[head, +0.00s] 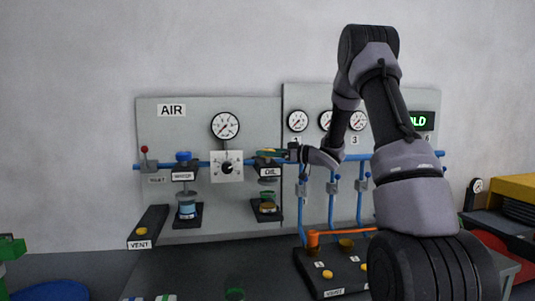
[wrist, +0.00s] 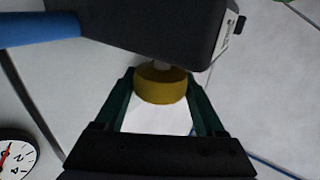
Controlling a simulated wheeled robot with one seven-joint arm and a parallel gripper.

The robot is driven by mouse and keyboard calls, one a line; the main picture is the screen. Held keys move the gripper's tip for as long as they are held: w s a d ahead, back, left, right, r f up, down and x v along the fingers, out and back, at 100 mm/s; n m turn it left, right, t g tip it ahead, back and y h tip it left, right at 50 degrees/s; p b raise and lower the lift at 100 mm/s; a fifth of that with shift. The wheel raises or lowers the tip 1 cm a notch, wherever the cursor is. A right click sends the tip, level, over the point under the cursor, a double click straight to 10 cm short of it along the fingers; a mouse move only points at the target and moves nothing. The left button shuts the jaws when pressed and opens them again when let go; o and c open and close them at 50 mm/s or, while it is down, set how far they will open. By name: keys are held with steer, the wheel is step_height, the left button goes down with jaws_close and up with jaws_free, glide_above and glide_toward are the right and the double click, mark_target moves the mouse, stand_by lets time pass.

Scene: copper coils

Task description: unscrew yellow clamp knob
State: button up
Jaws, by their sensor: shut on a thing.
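The yellow knob (wrist: 162,84) sits on a short pale stem at the edge of a dark block (wrist: 160,28) in the wrist view. My gripper (wrist: 160,88) has its two green fingers on either side of the knob, shut on it. In the head view my gripper (head: 277,153) reaches in from the right to the top of the OIL unit (head: 268,172). The knob is small there and largely hidden by the fingers.
A blue pipe (wrist: 38,29) meets the dark block. A round gauge (head: 225,126) and a WATER unit (head: 186,175) are to the left. Blue vertical pipes (head: 331,205) and an orange-handled box (head: 325,268) are to the right and below.

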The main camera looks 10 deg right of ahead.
steer(key=n+g+y, duration=0.2)
steer(key=n+g, duration=0.1)
steer(key=g, duration=0.2)
steer(key=shift+d+n, duration=0.1)
steer(key=shift+n, duration=0.3)
steer(key=shift+n+g+y, duration=0.25)
steer(key=shift+n+g, duration=0.7)
steer(key=shift+g, duration=0.6)
steer(key=shift+n+g+y, duration=0.25)
steer(key=shift+n+g, duration=0.7)
steer(key=shift+g, duration=0.9)
steer(key=o, duration=1.3)
steer(key=shift+o, duration=0.2)
steer(key=d, duration=0.7)
steer(key=shift+w+d, duration=0.15)
steer(key=shift+w, duration=0.2)
